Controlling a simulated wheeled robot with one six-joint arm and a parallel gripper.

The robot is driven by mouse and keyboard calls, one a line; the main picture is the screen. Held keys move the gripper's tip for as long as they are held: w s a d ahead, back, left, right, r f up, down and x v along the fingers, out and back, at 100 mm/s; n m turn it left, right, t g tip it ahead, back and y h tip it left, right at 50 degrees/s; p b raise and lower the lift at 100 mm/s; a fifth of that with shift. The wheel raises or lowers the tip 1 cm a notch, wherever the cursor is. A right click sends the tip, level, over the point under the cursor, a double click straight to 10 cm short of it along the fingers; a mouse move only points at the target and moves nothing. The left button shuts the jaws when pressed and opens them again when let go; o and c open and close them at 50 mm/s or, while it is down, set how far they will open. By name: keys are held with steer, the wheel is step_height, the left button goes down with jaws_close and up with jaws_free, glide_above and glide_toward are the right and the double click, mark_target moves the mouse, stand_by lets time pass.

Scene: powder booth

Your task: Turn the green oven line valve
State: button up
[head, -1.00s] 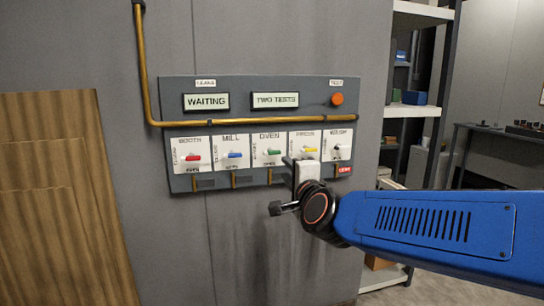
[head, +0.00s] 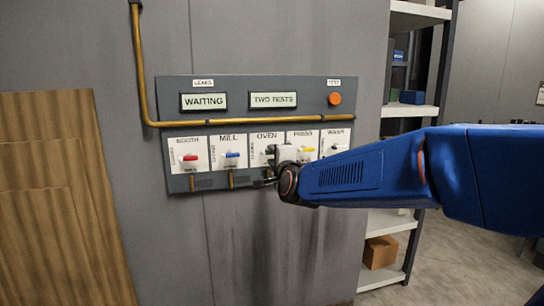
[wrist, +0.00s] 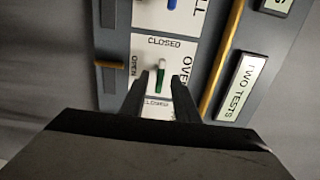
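The green oven valve (wrist: 160,79) has a short green lever with a white end. In the wrist view the white end lies toward the CLOSED label (wrist: 164,42), and the OPEN label (wrist: 133,67) is at the side. My gripper (wrist: 161,77) is open, with one finger on each side of the lever and a small gap visible at each side. In the head view my gripper (head: 278,156) is at the OVEN plate (head: 266,136) and hides most of the valve; a bit of green (head: 269,150) shows.
The red booth valve (head: 190,158) and blue mill valve (head: 232,155) are to the left; the yellow press valve (head: 308,150) is close on the right. Above run a brass pipe (head: 240,122), the WAITING (head: 204,101) and TWO TESTS (head: 273,100) displays and an orange button (head: 335,98).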

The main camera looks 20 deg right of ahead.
steer(key=shift+w, duration=0.65)
steer(key=shift+c, duration=0.3)
jaws_close()
steer(key=shift+n, duration=0.4)
steer(key=n, duration=1.6)
steer(key=shift+f+n, duration=0.1)
steer(key=shift+n, duration=0.6)
